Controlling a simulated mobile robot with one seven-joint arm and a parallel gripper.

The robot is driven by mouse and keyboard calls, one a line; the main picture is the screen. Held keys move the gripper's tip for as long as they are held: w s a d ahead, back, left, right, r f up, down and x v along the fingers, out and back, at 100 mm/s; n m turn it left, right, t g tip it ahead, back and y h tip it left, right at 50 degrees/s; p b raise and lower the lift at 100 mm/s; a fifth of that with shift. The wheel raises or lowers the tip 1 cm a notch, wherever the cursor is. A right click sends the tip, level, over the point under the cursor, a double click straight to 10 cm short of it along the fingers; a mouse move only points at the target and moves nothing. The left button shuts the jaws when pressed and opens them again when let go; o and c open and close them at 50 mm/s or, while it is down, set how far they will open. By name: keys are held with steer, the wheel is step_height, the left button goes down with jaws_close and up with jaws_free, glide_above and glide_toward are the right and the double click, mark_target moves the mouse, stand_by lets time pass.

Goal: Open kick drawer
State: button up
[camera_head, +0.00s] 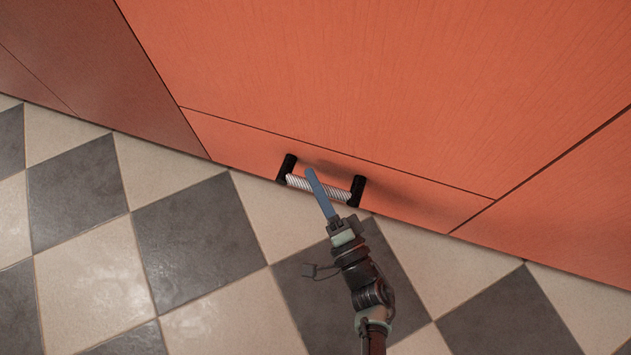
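The kick drawer (235,138) is the low orange front panel at the foot of the cabinet, and no gap shows around it. Its handle (297,183) has two black end mounts and a pale striped bar between them. My gripper (310,172) reaches up from the lower right, with its blue finger lying across the handle bar in this view. Only one finger is clear to see, and it hides part of the bar. I cannot tell whether the finger touches the bar or whether the bar is between two fingers.
A large orange cabinet panel (400,80) rises above the drawer, with another orange panel (575,205) at the right and a darker one (90,50) at the left. The checkered tile floor (220,310) in front is clear.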

jaws_close()
stand_by(1.1)
